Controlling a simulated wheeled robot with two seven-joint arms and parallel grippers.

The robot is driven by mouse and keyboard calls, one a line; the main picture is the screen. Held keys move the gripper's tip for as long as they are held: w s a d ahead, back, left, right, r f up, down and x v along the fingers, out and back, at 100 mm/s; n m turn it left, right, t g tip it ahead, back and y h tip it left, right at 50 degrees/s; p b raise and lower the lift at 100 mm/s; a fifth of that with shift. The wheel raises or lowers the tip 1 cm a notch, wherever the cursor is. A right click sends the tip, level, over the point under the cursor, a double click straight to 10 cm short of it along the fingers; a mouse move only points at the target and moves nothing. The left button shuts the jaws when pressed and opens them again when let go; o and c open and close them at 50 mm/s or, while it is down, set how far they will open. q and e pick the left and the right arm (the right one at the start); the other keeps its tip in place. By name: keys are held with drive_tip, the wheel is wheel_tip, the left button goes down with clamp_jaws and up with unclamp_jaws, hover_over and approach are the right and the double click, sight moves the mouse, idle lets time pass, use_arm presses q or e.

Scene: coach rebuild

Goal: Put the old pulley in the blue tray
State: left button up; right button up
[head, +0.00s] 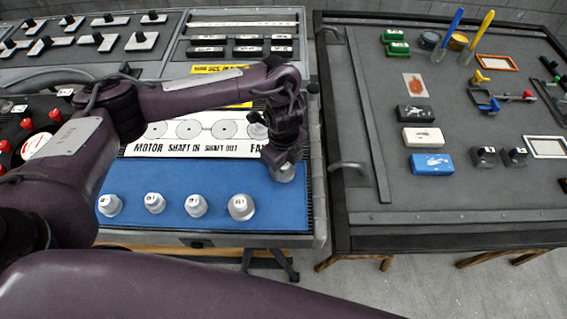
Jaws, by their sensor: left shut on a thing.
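My left gripper (284,158) points down at the right end of a blue surface (270,215), which is either a mat or a shallow tray; I cannot tell which. It is shut on a pale grey round piece (284,174), which looks like a pulley; whether it touches the blue surface is unclear. My right gripper is out of view.
A white diagram strip (190,148) marked MOTOR, SHAFT IN and SHAFT OUT lies behind the blue. My left arm spans the left bench. Across a narrow gap, the right grey bench (400,205) carries blocks, including a blue one (431,164), and tools. Its front is clear.

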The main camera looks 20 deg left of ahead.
use_arm(q)
drive_tip(key=shift+f, duration=0.2)
drive_tip(key=o, duration=1)
drive_tip(key=shift+r, duration=0.55)
wheel_tip(320, 180, up, 11)
drive_tip(key=shift+r+p, duration=0.15)
drive_tip(key=shift+p, duration=0.75)
